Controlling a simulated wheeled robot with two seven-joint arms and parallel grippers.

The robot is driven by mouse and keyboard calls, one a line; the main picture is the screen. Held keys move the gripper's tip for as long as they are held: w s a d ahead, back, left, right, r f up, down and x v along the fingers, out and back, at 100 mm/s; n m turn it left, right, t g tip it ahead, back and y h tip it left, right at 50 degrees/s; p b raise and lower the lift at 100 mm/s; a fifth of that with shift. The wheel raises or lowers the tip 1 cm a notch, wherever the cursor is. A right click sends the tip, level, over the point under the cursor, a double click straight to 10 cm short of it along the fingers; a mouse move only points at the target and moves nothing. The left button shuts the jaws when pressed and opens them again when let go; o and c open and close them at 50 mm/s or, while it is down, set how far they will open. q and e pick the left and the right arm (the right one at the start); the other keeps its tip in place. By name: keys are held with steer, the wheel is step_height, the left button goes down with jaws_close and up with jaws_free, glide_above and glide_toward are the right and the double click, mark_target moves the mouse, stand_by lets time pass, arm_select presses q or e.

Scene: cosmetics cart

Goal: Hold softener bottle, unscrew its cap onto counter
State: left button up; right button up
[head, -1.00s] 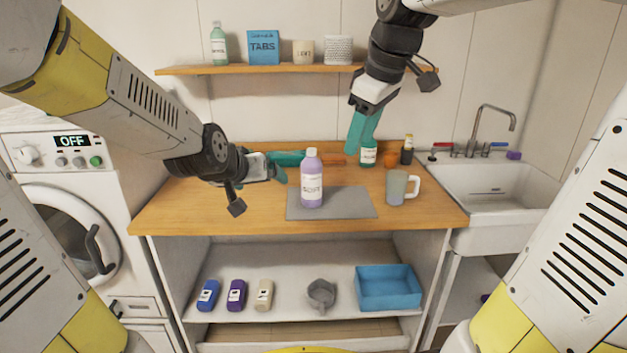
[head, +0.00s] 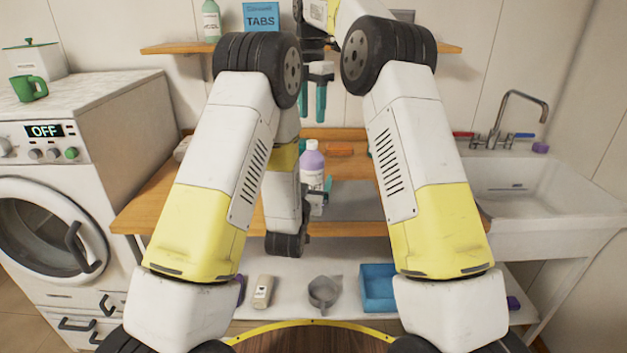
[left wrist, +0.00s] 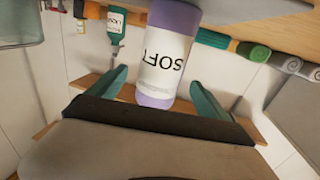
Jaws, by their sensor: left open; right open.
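The lilac softener bottle (head: 313,170) stands upright on the grey mat (head: 358,203) on the wooden counter, its pale cap (head: 310,144) on top. My left gripper (head: 314,194) is low at the bottle, mostly hidden by my own arm. In the left wrist view the bottle (left wrist: 165,55), its label upside down, sits between the two open teal fingers (left wrist: 163,92); I cannot tell whether they touch it. My right gripper (head: 313,100) is open and empty, teal fingers pointing down above the cap.
My arms hide much of the counter (head: 150,205). A sink (head: 515,175) is at right, a washing machine (head: 60,215) at left. A wall shelf (head: 170,48) holds a green bottle (head: 211,20) and a TABS box (head: 261,16). A blue bin (head: 378,285) is below.

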arm_select(q)
steer(key=w, duration=0.3)
steer(key=w+d, duration=0.1)
steer(key=w, duration=0.3)
steer(key=shift+d, duration=0.2)
jaws_close()
